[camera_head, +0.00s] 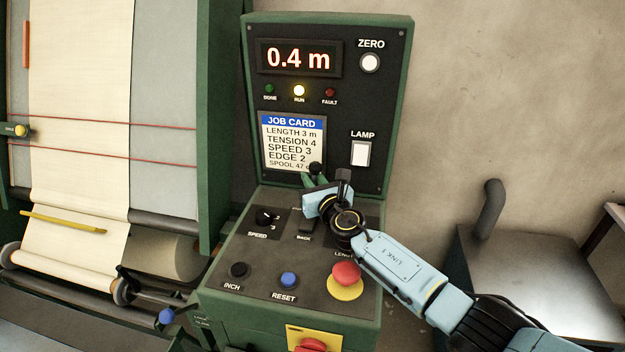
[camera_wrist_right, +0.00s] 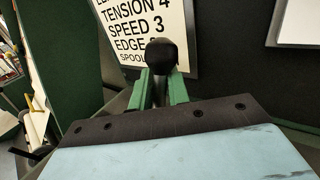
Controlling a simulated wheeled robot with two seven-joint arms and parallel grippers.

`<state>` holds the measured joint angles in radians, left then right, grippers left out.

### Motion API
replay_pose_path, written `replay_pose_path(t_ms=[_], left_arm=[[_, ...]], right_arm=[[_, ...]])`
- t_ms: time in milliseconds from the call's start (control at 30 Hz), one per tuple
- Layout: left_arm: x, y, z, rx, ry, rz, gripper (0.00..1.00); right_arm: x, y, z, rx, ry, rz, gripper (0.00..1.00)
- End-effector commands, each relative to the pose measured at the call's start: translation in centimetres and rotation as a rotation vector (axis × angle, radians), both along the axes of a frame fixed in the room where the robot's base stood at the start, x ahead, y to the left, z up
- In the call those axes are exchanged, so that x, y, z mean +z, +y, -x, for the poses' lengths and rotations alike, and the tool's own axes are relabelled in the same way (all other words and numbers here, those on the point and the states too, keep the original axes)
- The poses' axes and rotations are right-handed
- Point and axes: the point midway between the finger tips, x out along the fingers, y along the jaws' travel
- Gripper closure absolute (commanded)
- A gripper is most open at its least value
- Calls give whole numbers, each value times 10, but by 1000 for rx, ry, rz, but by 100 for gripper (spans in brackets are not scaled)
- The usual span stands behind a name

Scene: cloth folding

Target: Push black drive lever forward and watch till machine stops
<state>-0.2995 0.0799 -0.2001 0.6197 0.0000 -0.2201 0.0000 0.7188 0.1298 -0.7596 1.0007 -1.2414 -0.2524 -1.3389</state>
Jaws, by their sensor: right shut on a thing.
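The black drive lever (camera_head: 315,168) stands on the sloped desk of the green control console, its round knob in front of the job card. My right gripper (camera_head: 313,181) is shut on the lever just below the knob. In the right wrist view the knob (camera_wrist_right: 162,55) shows between the two green fingers (camera_wrist_right: 161,88). The display (camera_head: 298,58) reads 0.4 m. The yellow RUN lamp (camera_head: 299,91) is lit; the DONE and FAULT lamps look dim. My left gripper is not in view.
The job card (camera_head: 291,142) reads length 3 m, tension 4, speed 3, edge 2. A SPEED knob (camera_head: 266,217), a blue RESET button (camera_head: 288,280) and a red mushroom button (camera_head: 346,274) sit near my right arm. Cream cloth (camera_head: 80,90) runs down the machine at left.

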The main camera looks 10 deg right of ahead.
Motion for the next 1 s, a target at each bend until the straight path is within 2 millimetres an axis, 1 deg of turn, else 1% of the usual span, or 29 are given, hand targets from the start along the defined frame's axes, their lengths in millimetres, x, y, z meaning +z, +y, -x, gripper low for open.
replay_pose_path(t_ms=[33, 767, 800, 900, 1000], left_arm=[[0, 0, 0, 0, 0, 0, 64], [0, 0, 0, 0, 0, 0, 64], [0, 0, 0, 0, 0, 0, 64], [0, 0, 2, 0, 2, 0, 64], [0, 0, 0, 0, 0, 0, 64]], right_arm=[[3, -13, -5, -27, -7, 9, 100], [3, -13, -5, -27, -7, 9, 100], [3, -13, -5, -27, -7, 9, 80], [2, -13, -5, -26, -5, 8, 69], [1, -12, -4, -25, -3, 6, 69]])
